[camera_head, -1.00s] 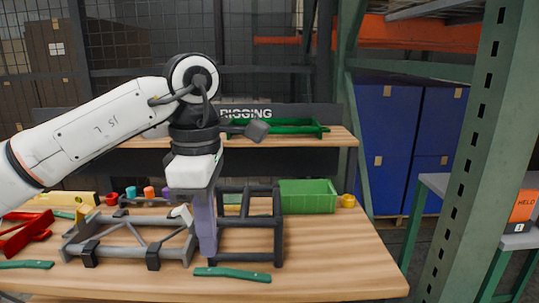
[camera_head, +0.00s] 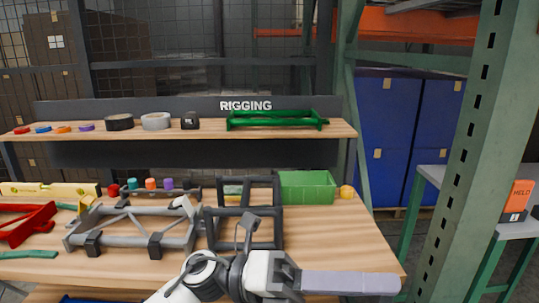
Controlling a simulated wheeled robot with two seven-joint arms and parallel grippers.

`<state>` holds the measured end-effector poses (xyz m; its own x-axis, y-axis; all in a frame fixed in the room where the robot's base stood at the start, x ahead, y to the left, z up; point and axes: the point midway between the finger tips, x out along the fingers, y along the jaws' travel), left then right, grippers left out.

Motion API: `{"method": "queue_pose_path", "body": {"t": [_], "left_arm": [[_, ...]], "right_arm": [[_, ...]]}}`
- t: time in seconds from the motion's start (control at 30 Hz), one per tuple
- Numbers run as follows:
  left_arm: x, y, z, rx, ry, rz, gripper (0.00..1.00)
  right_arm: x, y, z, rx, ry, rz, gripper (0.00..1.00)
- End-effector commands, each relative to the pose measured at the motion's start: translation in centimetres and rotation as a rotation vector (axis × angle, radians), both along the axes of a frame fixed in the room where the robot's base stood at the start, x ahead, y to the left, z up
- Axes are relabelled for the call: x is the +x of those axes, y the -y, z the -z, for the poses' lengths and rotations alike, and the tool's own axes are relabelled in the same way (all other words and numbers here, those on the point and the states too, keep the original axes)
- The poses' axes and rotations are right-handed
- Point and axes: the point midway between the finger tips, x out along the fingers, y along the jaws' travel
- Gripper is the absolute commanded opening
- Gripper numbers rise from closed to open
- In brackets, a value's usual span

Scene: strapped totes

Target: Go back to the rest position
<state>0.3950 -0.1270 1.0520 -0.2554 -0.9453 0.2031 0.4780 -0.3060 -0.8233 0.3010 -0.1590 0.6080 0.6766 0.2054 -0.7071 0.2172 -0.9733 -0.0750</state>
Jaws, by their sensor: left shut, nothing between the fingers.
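My left gripper (camera_head: 385,284) is low in the head view, at the front right of the wooden table (camera_head: 345,235). Its pale purple-grey fingers point to the right and are shut with nothing between them. My left arm comes up from the bottom edge, in front of the table. A grey frame (camera_head: 150,234) with black straps and a dark frame (camera_head: 277,228) stand behind it, apart from the fingers as far as I can see. My right gripper is not in view.
A green bin (camera_head: 307,188) and a yellow ball (camera_head: 346,192) are at the table's back right. A red frame (camera_head: 35,222) and a green strap (camera_head: 28,254) lie left. The shelf (camera_head: 200,130) holds tape rolls and a green frame (camera_head: 277,121). A green post (camera_head: 465,150) stands right.

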Motion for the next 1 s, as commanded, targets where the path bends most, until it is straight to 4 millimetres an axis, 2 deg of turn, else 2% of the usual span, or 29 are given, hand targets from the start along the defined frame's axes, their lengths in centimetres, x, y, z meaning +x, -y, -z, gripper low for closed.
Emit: {"method": "queue_pose_path", "body": {"t": [0.03,0.13,0.23,0.33,0.4,0.47,0.5,0.57,0.63,0.7,0.8,0.9,1.0], "left_arm": [[1.1,-0.6,0.0,-0.086,-0.155,-0.069,0.0],[4.4,-2.7,0.7,-0.233,-0.453,-0.215,0.0],[7.7,-6.0,3.6,-0.358,-0.76,-0.366,0.0],[10.1,-10.1,8.9,-0.463,-1.074,-0.525,0.0],[10.8,-13.1,13.4,-0.521,-1.282,-0.631,0.0],[10.6,-15.4,17.4,-0.561,-1.446,-0.717,0.0],[10.1,-16.8,20.1,-0.585,-1.55,-0.77,0.0],[8.9,-18.9,24.1,-0.614,-1.699,-0.851,0.0],[6.8,-21.2,28.5,-0.643,-1.864,-0.943,0.0],[4.1,-23.1,32.7,-0.667,-2.022,-1.028,0.0],[-0.3,-25.4,37.6,-0.691,-2.219,-1.141,0.0],[-4.4,-27.1,41.0,-0.705,-2.372,-1.232,0.0],[-7.4,-28.0,43.0,-0.711,-2.474,-1.292,0.0]], "right_arm": [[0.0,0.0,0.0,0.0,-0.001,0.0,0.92],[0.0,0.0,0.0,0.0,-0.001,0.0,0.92],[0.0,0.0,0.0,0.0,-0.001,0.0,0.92],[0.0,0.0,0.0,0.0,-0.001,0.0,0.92],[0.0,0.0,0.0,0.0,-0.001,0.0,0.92],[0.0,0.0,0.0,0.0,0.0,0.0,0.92],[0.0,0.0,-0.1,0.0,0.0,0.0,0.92],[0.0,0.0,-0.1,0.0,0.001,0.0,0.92],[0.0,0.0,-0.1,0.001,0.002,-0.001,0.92],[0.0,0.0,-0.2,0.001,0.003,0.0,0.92],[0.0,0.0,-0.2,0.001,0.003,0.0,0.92],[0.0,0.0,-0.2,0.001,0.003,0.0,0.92],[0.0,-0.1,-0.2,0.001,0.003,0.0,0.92]]}}
